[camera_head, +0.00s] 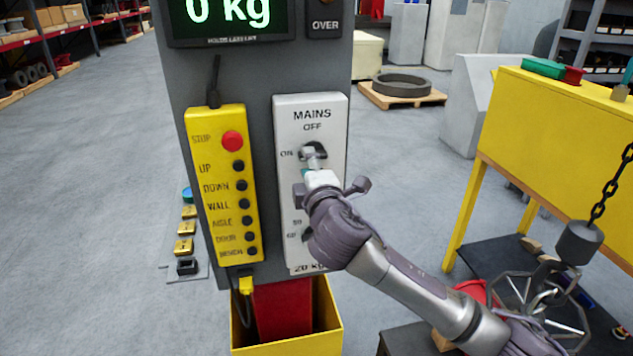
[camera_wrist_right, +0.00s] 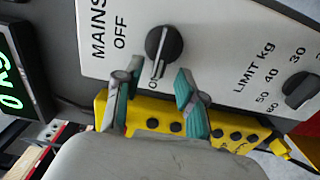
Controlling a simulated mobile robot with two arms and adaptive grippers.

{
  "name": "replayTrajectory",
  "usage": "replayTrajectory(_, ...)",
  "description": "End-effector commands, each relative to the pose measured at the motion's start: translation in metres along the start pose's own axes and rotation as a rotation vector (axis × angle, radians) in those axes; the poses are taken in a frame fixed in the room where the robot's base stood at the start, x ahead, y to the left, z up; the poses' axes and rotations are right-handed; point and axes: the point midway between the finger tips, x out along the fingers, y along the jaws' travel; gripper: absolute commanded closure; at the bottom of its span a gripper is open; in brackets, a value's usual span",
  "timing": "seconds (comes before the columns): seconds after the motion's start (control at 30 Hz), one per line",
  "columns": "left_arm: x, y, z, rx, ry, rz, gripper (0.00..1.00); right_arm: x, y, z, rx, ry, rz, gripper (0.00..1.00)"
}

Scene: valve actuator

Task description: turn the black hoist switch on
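The black rotary switch (camera_head: 320,150) is on the white panel (camera_head: 335,110) under the words MAINS and OFF. In the right wrist view the switch (camera_wrist_right: 172,46) has a pale line across it, with one end toward the ON mark. My right gripper (camera_head: 311,165) reaches up to the panel just below the switch and partly covers it. My left gripper is not in view.
A yellow button pendant (camera_head: 222,190) with a red stop button hangs left of the panel. A LIMIT kg knob (camera_wrist_right: 300,90) sits lower on the panel. The display (camera_head: 230,15) reads 0 kg. A yellow bench (camera_head: 540,120) and a hanging chain (camera_head: 600,200) stand at right.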

Motion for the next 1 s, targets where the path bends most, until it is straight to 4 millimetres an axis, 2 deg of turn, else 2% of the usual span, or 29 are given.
replayTrajectory(0.2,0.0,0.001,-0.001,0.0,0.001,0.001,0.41,-0.049,-0.001,0.0,0.002,0.002,-0.001,0.6)
replayTrajectory(0.43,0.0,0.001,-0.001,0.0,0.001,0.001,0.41,-0.087,-0.001,0.001,0.001,0.0,-0.002,0.6)
replayTrajectory(0.63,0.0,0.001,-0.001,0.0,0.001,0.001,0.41,-0.099,-0.001,0.001,0.0,-0.001,-0.002,0.6)
replayTrajectory(0.9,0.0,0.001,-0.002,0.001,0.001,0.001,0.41,-0.099,-0.001,0.001,0.0,-0.002,-0.002,0.6)
replayTrajectory(1.0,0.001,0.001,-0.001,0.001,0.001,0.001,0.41,-0.093,-0.013,0.004,0.014,-0.008,-0.023,0.6)
